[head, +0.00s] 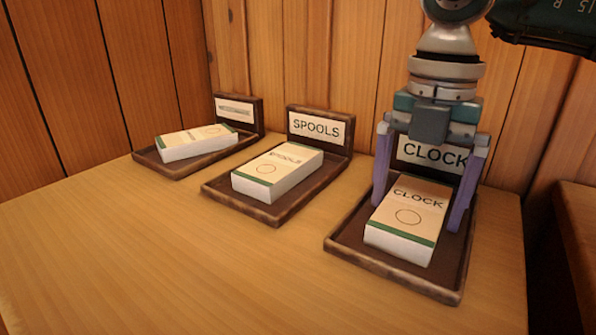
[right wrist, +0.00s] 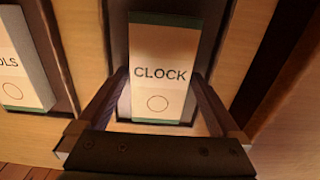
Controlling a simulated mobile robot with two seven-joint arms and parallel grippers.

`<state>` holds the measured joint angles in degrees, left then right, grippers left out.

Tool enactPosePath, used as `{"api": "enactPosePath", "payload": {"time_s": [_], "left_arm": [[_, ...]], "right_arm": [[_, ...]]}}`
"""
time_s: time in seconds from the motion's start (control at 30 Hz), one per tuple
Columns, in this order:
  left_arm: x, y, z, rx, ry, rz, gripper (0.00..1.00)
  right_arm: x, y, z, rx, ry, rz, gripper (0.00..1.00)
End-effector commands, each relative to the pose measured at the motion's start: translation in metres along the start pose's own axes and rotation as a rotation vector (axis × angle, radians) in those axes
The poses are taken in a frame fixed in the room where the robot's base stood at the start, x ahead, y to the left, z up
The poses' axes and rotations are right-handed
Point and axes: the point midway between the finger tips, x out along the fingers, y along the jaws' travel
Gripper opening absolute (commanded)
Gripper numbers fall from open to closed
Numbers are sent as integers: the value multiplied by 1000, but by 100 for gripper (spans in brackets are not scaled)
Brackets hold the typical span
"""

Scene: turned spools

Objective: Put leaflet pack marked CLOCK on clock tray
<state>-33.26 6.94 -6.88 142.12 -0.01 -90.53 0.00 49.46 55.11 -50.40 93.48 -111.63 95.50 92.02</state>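The leaflet pack marked CLOCK (head: 408,212) is a white block with a tan top, a green band and a circle. It lies flat on the clock tray (head: 393,274), a dark brown tray with a CLOCK sign at its back. In the right wrist view the pack (right wrist: 160,80) lies between the fingers. My right gripper (head: 418,218) points down over the tray, one finger on each side of the pack. Its fingers are spread wider than the pack, with a narrow gap visible at the right finger. My left gripper is not in view.
The SPOOLS tray (head: 245,210) holds a SPOOLS pack (head: 278,170) to the left. A third tray (head: 165,170) farther left holds a skewed pack (head: 196,142); its sign is too small to read. A wooden wall stands behind. The table front is clear.

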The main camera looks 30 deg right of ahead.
Motion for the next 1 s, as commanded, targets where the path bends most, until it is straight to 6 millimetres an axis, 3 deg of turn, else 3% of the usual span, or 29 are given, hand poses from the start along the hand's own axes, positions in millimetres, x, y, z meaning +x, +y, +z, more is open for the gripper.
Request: {"api": "enactPosePath", "payload": {"time_s": [0.27,0.7,1.0], "left_arm": [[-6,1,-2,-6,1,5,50],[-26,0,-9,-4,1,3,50],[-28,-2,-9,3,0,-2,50]], "right_arm": [[-17,1,0,0,-1,3,100],[-109,1,0,-1,-1,2,100],[-124,0,0,0,0,-1,100]]}}
